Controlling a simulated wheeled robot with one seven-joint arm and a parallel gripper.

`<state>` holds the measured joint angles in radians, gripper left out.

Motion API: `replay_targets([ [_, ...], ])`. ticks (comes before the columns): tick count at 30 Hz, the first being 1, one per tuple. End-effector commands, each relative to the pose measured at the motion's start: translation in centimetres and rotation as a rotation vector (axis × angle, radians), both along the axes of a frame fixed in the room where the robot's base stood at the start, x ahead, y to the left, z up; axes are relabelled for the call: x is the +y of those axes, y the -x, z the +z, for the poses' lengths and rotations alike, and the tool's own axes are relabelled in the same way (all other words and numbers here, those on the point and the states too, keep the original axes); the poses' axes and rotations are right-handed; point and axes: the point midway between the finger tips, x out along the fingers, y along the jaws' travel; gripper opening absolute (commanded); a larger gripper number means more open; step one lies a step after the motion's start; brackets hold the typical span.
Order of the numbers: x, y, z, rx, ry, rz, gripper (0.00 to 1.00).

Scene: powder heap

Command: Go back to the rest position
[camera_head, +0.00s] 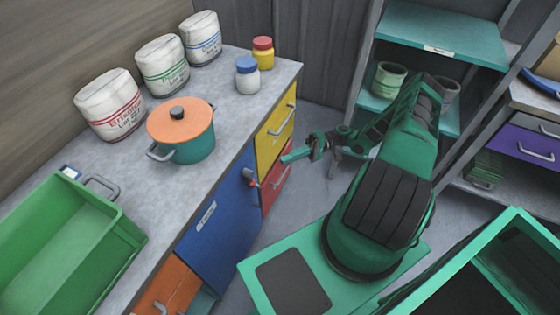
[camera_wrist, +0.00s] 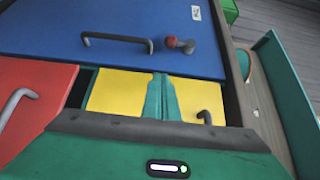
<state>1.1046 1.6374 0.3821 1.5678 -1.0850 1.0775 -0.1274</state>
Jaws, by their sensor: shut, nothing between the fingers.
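My gripper (camera_head: 288,157) is stretched out to the left from my green arm in the head view, in front of the counter's drawer fronts. It is empty. In the wrist view its two green fingers (camera_wrist: 160,97) are together, in front of the yellow drawer front (camera_wrist: 115,92). The gripper appears apart from the cabinet, though the exact gap is hard to judge. No rest position is marked in either view.
The counter (camera_head: 225,95) holds a green tray (camera_head: 75,240), a teal pot with an orange lid (camera_head: 181,117), sacks and jars. A blue door (camera_head: 222,205) has a red knob (camera_head: 251,182). Shelves (camera_head: 440,35) stand behind my arm. Grey floor shows between.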

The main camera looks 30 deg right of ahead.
Motion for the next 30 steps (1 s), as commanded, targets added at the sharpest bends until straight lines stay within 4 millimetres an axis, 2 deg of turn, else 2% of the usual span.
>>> replay_targets([
  [20, -0.3, 0.0, 0.3, 0.006, 0.015, 0.01, 0.0],
  [25, -0.7, 0.1, 1.8, 0.058, 0.104, 0.069, 0.0],
  [30, -1.3, 0.5, 4.1, 0.134, 0.244, 0.143, 0.0],
])
